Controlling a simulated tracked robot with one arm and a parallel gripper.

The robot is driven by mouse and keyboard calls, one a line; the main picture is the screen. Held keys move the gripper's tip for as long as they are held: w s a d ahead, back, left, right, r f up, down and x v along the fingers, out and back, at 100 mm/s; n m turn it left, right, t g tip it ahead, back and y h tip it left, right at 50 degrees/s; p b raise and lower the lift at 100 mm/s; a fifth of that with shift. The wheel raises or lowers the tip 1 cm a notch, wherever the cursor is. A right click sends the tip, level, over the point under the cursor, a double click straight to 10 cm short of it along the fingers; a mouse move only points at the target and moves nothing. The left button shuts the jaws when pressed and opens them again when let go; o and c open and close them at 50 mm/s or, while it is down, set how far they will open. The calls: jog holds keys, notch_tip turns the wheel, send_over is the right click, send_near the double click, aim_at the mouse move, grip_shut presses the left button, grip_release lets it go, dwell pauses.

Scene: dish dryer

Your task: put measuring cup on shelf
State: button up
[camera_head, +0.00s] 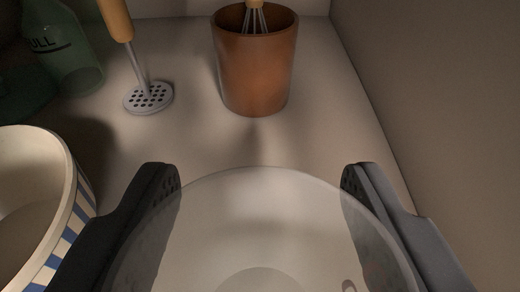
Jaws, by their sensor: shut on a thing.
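The measuring cup (262,225) is a clear, wide vessel at the bottom middle of the camera_head view. My gripper (260,178) has one dark finger on each side of the cup, and the fingers are shut on it. Faint markings show on the cup's lower right. The cup's near part is cut off by the bottom edge. The pale shelf surface (310,150) lies beyond and below it. I cannot tell whether the cup touches this surface.
A brown pot (252,75) holding a whisk (255,17) stands ahead. A masher (148,96) with a wooden handle is left of it. A green glass bottle (68,50) is at the back left. A blue-striped bowl (62,215) is close on the left. A wall (440,100) bounds the right.

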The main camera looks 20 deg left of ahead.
aim_at(259, 257)
jog(key=shift+w+a+f, duration=0.1)
jog(key=shift+w+a, duration=0.05)
jog(key=shift+w, duration=0.25)
notch_tip(259, 257, down, 4)
jog(key=shift+r+b, duration=0.25)
jog(key=shift+b, duration=0.55)
jog(key=shift+r, duration=0.1)
jog(key=o, duration=1.1)
jog(key=shift+c, duration=0.2)
